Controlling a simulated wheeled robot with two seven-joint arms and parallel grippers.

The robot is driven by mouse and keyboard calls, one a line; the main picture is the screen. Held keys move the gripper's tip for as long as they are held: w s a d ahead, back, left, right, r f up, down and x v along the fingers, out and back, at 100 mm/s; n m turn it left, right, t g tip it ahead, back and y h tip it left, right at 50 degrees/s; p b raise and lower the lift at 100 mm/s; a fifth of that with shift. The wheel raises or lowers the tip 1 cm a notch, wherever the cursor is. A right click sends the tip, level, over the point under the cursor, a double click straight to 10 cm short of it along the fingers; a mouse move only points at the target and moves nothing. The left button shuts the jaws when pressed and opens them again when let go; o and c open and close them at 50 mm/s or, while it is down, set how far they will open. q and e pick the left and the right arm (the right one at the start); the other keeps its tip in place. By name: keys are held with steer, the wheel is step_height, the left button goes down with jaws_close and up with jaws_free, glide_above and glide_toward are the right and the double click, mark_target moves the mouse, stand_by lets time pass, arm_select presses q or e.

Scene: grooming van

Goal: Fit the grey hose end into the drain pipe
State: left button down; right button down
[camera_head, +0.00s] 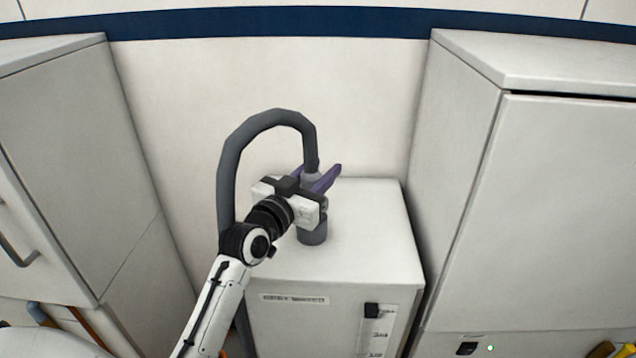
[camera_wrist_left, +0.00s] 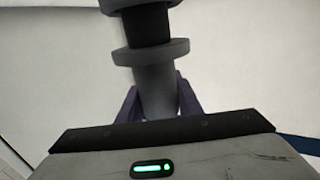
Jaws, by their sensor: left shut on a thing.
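The grey hose (camera_head: 228,170) rises behind the white box, arches over and comes down to my left gripper (camera_head: 320,178). The gripper's purple fingers are shut on the grey hose end (camera_head: 311,176). In the left wrist view the hose end (camera_wrist_left: 156,88) stands between the fingers, with a wide collar and a black section beyond it. The grey drain pipe (camera_head: 313,238) stands upright on the box top, below the gripper, its upper part hidden by the wrist. A grey ring (camera_wrist_left: 148,4) at the top edge meets the black section; I cannot tell whether one sits inside the other. My right gripper is out of view.
The white box (camera_head: 370,240) has a label and a dark-knobbed gauge on its front. Tall white cabinets stand at the left (camera_head: 70,160) and right (camera_head: 550,200). The pale wall is close behind. The box top is otherwise clear.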

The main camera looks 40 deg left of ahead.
arm_select(q)
step_height(320, 180, up, 13)
steer(key=p, duration=0.3)
steer(key=shift+r, duration=0.2)
